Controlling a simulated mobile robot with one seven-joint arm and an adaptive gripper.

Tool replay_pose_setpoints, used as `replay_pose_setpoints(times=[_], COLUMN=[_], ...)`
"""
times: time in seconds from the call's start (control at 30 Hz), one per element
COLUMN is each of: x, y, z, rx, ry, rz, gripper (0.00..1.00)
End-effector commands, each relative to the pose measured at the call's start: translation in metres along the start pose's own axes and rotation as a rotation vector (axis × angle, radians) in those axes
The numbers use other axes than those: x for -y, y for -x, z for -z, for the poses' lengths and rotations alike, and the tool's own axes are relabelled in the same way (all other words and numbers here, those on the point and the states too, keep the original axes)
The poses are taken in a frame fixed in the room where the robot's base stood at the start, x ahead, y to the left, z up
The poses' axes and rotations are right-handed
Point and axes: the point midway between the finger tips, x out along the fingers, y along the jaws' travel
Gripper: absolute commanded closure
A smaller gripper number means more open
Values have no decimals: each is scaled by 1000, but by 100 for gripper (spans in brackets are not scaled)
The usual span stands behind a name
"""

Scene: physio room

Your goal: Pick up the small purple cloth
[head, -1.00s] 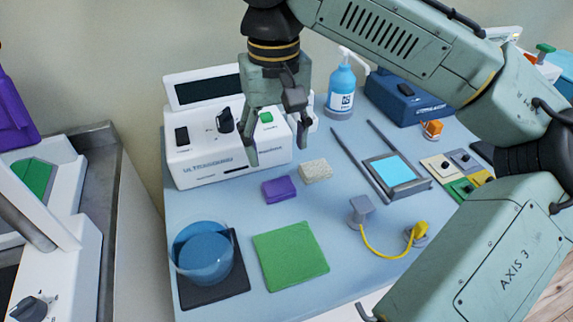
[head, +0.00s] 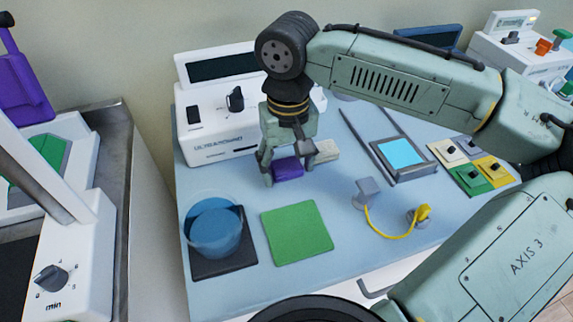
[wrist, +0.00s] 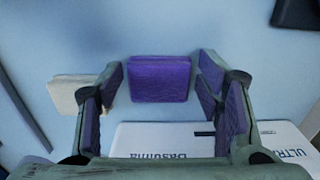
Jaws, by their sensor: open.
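The small purple cloth (head: 288,168) is a folded block lying on the blue tabletop, in front of the white ultrasound unit. My gripper (head: 288,176) is lowered over it, with a finger on each side. In the wrist view the purple cloth (wrist: 160,78) lies between the open fingers of my gripper (wrist: 160,90), with a visible gap on both sides. The fingers are not closed on it. A beige sponge-like block (head: 326,150) lies just right of the cloth, close to one finger; it also shows at the left in the wrist view (wrist: 72,95).
The white ultrasound unit (head: 215,135) stands close behind the cloth. A green cloth (head: 297,232) and a clear bowl of blue liquid (head: 215,228) on a dark mat are in front. A grey post with a yellow cable (head: 385,236) stands to the right. Bare tabletop lies between them.

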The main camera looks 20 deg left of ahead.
Motion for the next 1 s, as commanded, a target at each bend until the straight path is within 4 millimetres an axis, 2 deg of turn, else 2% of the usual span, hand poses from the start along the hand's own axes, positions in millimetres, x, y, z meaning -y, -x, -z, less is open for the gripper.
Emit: replay_pose_setpoints(times=[0.13,0.57,0.83,1.0], x=[0,0,0,0], y=[0,0,3,24], z=[0,0,0,1], rx=[0,0,-1,-3], ry=[0,0,0,0], rz=[0,-1,-1,0], gripper=[40,69,70,70])
